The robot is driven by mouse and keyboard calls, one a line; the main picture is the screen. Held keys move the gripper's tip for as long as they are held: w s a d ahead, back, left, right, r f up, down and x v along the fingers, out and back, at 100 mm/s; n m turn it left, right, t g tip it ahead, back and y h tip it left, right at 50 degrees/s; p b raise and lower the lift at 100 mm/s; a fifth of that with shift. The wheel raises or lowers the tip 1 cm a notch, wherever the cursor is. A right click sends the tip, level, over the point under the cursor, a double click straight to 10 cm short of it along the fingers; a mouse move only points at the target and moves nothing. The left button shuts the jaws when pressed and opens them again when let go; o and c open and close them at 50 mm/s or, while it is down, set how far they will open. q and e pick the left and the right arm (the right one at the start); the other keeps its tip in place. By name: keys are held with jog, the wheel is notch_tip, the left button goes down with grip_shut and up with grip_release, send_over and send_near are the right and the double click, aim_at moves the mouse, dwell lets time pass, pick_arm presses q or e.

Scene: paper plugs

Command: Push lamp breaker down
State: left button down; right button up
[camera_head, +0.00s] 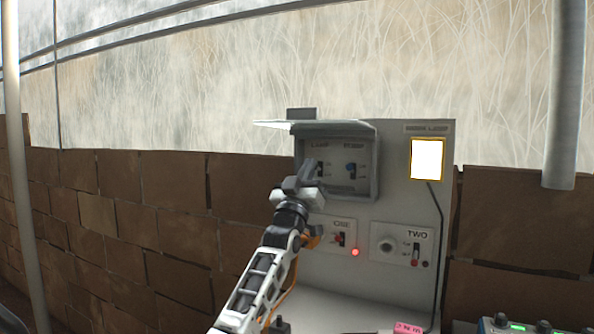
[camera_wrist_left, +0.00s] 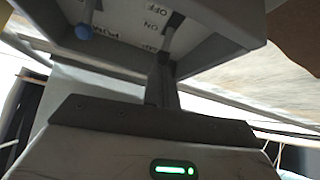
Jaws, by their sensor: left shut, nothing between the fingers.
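The lamp breaker is a small lever under the LAMP label, inside the open grey box (camera_head: 362,190) on the control panel. In the head view my left gripper (camera_head: 311,176) is in front of it and covers most of it. In the left wrist view the lamp breaker lever (camera_wrist_left: 172,38), between the ON and OFF labels, comes down to the shut fingertips (camera_wrist_left: 161,77). I cannot tell whether they touch. My right gripper is not in view.
The box's lid (camera_head: 332,127) is raised above it. Below are a ONE switch (camera_head: 340,239) with a red light (camera_head: 355,252) and a TWO switch (camera_head: 415,253). A pink block (camera_head: 408,328) lies at the bottom.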

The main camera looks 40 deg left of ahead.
pick_arm(q)
jog(key=shift+f+b, duration=0.35)
jog(key=shift+f, duration=0.05)
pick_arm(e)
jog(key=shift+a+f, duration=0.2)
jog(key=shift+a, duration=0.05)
pick_arm(q)
jog(key=shift+f, duration=0.15)
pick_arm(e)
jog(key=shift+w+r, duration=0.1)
pick_arm(q)
jog(key=shift+w+f, duration=0.15)
jog(key=shift+f, duration=0.3)
jog(key=b+v, duration=0.3)
jog(key=v, duration=1.3)
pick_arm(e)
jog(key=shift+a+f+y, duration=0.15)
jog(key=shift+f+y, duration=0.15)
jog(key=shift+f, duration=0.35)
pick_arm(q)
jog(key=shift+d+r, duration=0.1)
